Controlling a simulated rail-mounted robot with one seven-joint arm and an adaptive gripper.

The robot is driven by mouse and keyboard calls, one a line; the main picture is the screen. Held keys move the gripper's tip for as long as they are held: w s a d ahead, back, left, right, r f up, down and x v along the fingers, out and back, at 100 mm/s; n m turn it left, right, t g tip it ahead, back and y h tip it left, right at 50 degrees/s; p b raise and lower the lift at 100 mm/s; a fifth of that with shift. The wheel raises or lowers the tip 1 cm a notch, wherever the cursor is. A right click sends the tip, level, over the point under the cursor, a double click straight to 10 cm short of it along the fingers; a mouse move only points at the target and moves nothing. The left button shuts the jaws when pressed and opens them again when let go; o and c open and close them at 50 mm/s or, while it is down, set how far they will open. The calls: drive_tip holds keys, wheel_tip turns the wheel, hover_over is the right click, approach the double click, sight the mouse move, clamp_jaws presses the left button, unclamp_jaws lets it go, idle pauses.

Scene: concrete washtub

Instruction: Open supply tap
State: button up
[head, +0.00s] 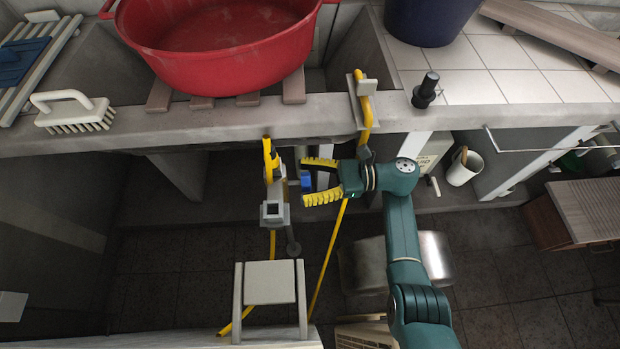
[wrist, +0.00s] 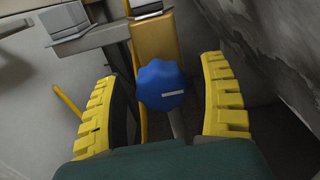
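The supply tap has a blue round knob (wrist: 162,86) with a pale line on its face. It sits between the two yellow fingers of my gripper (wrist: 168,110) in the wrist view, with a gap on both sides. In the head view the blue knob (head: 306,181) shows at the open mouth of my gripper (head: 318,180), below the washtub's front edge. A yellow block (wrist: 156,45) stands behind the knob in the wrist view. The fingers are spread and hold nothing. The knob's far side is hidden.
A red basin (head: 220,45) rests on the concrete washtub (head: 200,122) above. A scrubbing brush (head: 74,112) lies on the left ledge. A yellow hose (head: 328,258) hangs close to my gripper. A pale stool (head: 269,283) stands below.

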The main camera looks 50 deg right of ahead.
drive_tip(key=v, duration=0.7)
idle(0.5)
idle(0.5)
